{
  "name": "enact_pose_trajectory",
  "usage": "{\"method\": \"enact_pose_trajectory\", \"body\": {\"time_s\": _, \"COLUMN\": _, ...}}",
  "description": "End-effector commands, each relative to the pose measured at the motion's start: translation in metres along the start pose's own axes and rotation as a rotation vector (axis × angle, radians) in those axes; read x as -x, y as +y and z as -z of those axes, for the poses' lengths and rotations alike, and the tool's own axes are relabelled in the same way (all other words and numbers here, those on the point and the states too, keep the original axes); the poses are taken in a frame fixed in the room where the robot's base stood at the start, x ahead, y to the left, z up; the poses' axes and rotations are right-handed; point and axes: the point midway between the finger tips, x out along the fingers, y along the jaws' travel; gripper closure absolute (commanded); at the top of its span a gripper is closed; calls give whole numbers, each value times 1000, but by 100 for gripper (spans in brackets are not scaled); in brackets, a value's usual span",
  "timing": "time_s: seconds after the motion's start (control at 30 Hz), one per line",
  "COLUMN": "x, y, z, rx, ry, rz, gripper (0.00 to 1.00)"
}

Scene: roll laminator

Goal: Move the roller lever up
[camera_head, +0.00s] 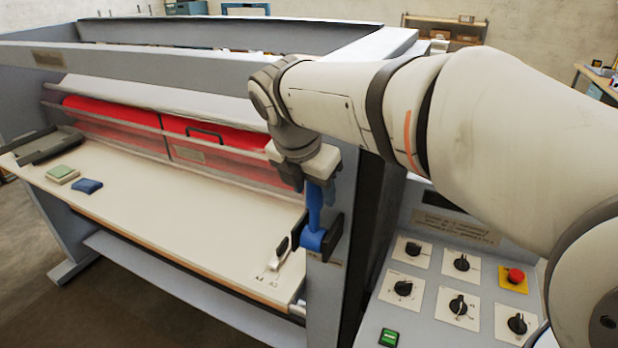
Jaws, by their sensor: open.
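A blue lever (314,213) sits on the front right post of the laminator (345,180). Its handle points upward from a round blue hub (316,239) in a dark bracket. I take it to be the roller lever; its label is not readable. My gripper (310,187) is open and points down at the top of the handle. The fingers are beside or around the handle's upper end, which they partly hide. Whether they touch it cannot be told.
A control panel (465,262) with black knobs and a red emergency button (515,275) lies right of the post. Sponges and a dark tray (47,146) lie at the left. The table's middle is clear.

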Motion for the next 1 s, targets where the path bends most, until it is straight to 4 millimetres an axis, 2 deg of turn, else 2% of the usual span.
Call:
{"method": "enact_pose_trajectory", "body": {"time_s": 0.17, "x": 13, "y": 1, "z": 0, "rx": -1, "ry": -2, "rz": -4, "gripper": 49}}
{"method": "enact_pose_trajectory", "body": {"time_s": 0.4, "x": 54, "y": 1, "z": 0, "rx": 0, "ry": -1, "rz": -4, "gripper": 49}}
{"method": "enact_pose_trajectory", "body": {"time_s": 0.57, "x": 72, "y": 1, "z": 0, "rx": 1, "ry": -1, "rz": -3, "gripper": 49}}
{"method": "enact_pose_trajectory", "body": {"time_s": 1.0, "x": 78, "y": 0, "z": 0, "rx": 1, "ry": 0, "rz": -1, "gripper": 49}}
